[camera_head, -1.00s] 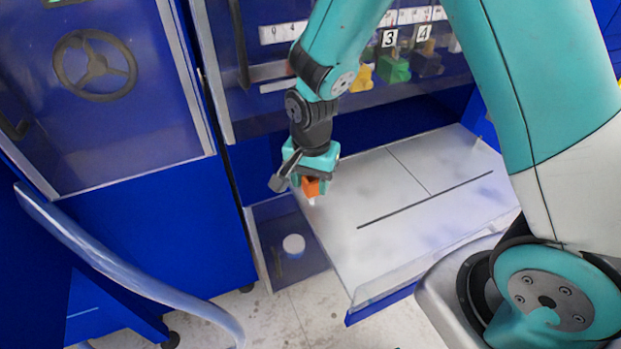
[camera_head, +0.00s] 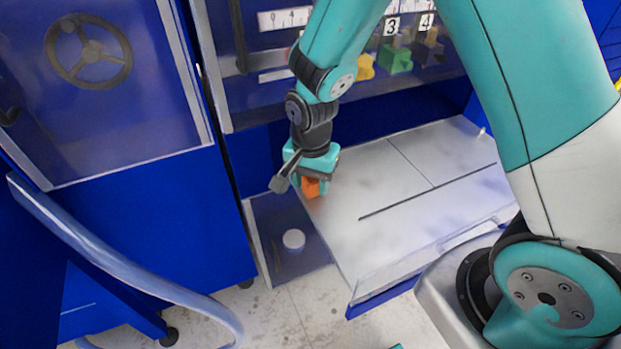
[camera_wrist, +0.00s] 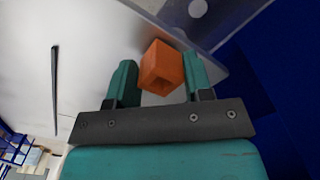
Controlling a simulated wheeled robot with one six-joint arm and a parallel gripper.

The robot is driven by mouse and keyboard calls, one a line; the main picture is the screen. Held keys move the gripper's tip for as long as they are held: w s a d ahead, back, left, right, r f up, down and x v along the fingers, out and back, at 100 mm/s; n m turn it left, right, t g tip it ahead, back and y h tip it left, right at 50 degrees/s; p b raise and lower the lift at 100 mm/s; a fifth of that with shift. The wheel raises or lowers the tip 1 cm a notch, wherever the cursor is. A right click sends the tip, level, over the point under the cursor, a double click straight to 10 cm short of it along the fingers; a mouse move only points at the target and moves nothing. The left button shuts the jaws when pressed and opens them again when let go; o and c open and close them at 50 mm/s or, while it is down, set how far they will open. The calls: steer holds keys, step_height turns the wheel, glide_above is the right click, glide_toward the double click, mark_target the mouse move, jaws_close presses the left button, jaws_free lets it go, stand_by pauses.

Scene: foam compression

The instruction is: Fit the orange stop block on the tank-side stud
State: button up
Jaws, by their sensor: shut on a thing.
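The orange stop block (camera_head: 311,187) is in my gripper (camera_head: 312,183), above the left edge of the white table plate. In the wrist view, the block (camera_wrist: 162,68) sits tilted between the two teal fingers of my gripper (camera_wrist: 160,75), with a square hole in the face towards the camera. It lies against the right finger; a gap shows beside the left finger. My gripper is shut on it. I cannot make out the tank-side stud in either view. Whether the block touches the surface below it is unclear.
The white plate (camera_head: 400,205) has a long dark slot. A grey see-through side panel with a white round disc (camera_head: 293,240) lies left of it. Behind stand a blue cabinet with a handwheel (camera_head: 88,50) and a rack with coloured blocks (camera_head: 397,60). The plate's right side is clear.

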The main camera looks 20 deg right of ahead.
steer(key=o, duration=1.1)
steer(key=shift+f, duration=0.1)
step_height(320, 180, up, 18)
steer(key=shift+f+b, duration=0.25)
steer(key=shift+b, duration=0.3)
